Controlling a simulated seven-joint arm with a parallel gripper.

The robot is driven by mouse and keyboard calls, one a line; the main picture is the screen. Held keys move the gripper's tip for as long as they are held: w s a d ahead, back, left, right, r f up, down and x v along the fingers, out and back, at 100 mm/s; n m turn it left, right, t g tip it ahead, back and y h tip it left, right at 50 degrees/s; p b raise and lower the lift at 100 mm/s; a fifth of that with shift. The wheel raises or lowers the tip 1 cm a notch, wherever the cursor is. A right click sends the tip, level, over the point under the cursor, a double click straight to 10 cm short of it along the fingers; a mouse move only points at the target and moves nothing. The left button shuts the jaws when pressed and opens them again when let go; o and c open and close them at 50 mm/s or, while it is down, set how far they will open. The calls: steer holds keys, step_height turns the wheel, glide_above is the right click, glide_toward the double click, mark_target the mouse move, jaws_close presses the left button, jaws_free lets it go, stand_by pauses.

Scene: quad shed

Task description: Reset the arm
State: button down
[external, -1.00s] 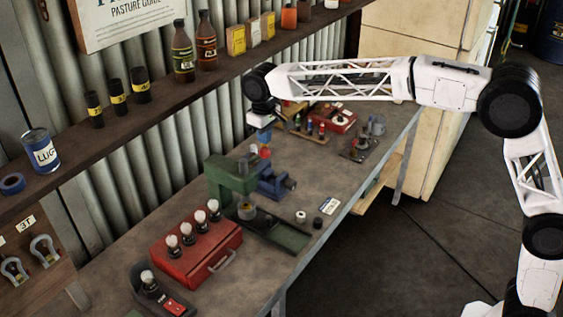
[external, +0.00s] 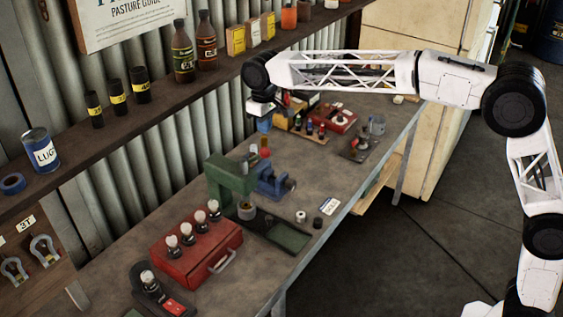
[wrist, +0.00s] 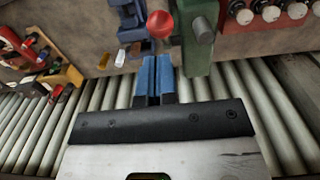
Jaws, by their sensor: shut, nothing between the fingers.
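My gripper (wrist: 154,75) shows in the wrist view as two blue fingers close together, shut and empty. In the external view its blue fingertips (external: 264,125) hang above the back of the workbench (external: 330,165), near the corrugated wall. Below and around it in the wrist view are a red ball-shaped knob (wrist: 159,23), a blue vise (wrist: 130,20) and a green press (wrist: 197,40). The fingers look apart from all of these, though the exact gap to the knob cannot be told.
A red case (external: 190,258) with several white-topped knobs is at the bench's near end. A shelf (external: 180,98) with bottles and tins runs along the wall behind my arm. Several small colored tools on a wooden rack (external: 312,135) and a red box (external: 342,119) stand farther right.

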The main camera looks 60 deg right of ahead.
steer(key=shift+s+d+r, duration=0.1)
steer(key=shift+s+r, duration=0.15)
steer(key=shift+s, duration=0.25)
steer(key=s+d+r+t, duration=0.1)
steer(key=s+d, duration=0.2)
steer(key=s, duration=1.1)
steer(key=s+d, duration=0.2)
steer(key=s, duration=1.3)
steer(key=s+d+f, duration=0.1)
steer(key=s+f, duration=0.3)
steer(key=s, duration=0.6)
steer(key=s+f+t, duration=0.1)
steer(key=s+f, duration=0.4)
steer(key=s, duration=0.5)
steer(key=s+d+f, duration=0.1)
steer(key=s+f, duration=0.3)
steer(key=s, duration=0.6)
steer(key=shift+d+f+t, duration=0.2)
steer(key=shift+d+t, duration=0.1)
